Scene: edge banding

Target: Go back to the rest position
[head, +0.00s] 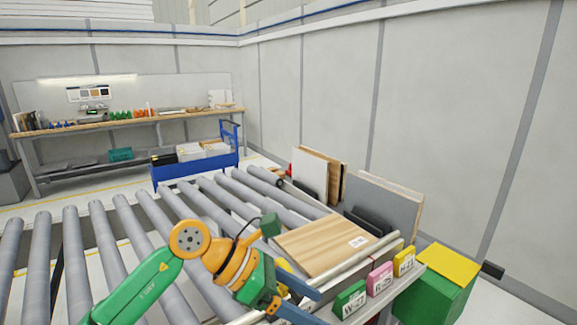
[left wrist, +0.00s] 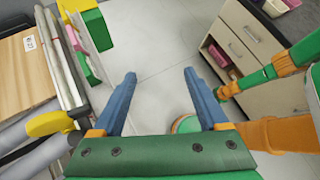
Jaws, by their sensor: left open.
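My left gripper (head: 301,306) is at the bottom middle of the head view, at the end of the green and orange arm that comes in from the left. It hangs by the front rail of the roller conveyor, near the labelled blocks. In the left wrist view its two blue fingers (left wrist: 160,84) are spread wide apart with only grey floor between them. It holds nothing. A green and orange arm link of mine shows at the right of the left wrist view. My right gripper is not in view.
Green, pink and yellow blocks (head: 380,279) line the rail. A green and yellow box (head: 437,285) stands at right. A drawer cabinet (left wrist: 235,45) shows in the left wrist view. Floor between is clear.

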